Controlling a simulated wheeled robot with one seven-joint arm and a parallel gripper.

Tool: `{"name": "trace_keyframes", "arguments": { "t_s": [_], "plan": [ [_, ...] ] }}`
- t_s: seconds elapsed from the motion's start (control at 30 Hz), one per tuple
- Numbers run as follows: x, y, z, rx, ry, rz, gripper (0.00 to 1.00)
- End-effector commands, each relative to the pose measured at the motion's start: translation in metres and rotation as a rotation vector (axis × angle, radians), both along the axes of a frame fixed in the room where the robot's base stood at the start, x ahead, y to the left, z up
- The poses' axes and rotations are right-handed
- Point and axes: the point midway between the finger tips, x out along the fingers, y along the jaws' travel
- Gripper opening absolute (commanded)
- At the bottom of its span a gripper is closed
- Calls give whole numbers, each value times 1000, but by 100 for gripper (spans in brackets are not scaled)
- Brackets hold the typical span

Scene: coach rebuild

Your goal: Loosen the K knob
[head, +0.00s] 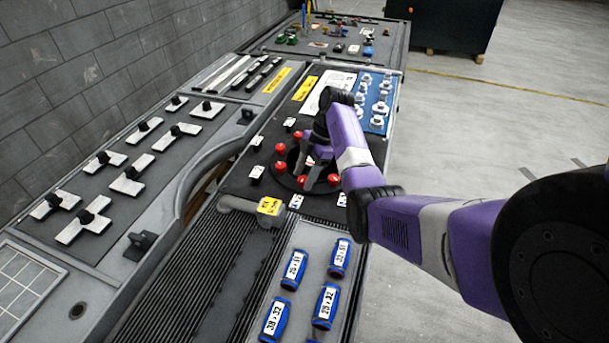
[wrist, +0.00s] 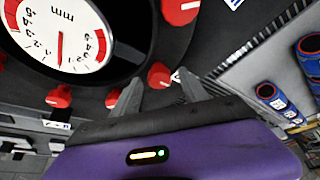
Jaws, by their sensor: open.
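Several red knobs ring a round dial fixture on the dark panel in the head view, among them one at the left (head: 281,168) and one at the front right (head: 333,180). Small white tags stand around them, but their letters are too small to read, so I cannot tell which knob is K. In the wrist view, the dial (wrist: 62,35), marked "mm", is at the upper left. My gripper (wrist: 160,80) is open, with one red knob (wrist: 159,74) showing between its fingertips; I cannot tell whether they touch it. In the head view my arm hides part of the dial.
Blue labelled cylinders (head: 328,305) lie on the near tray. A yellow-tagged grey handle (head: 270,206) is left of the front knobs. Silver fittings on a blue board (head: 380,92) stand behind. Neighbouring red knobs (wrist: 112,98) sit close to my fingers.

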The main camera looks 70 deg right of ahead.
Motion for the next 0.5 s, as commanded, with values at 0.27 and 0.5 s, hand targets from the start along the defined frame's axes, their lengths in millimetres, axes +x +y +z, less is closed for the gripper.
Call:
{"name": "trace_keyframes", "arguments": {
  "t_s": [0.27, 0.5],
  "plan": [
    [-5, -9, 22, -3, -2, -2, 52],
    [-16, -19, 62, -1, 0, -1, 52]
  ]
}}
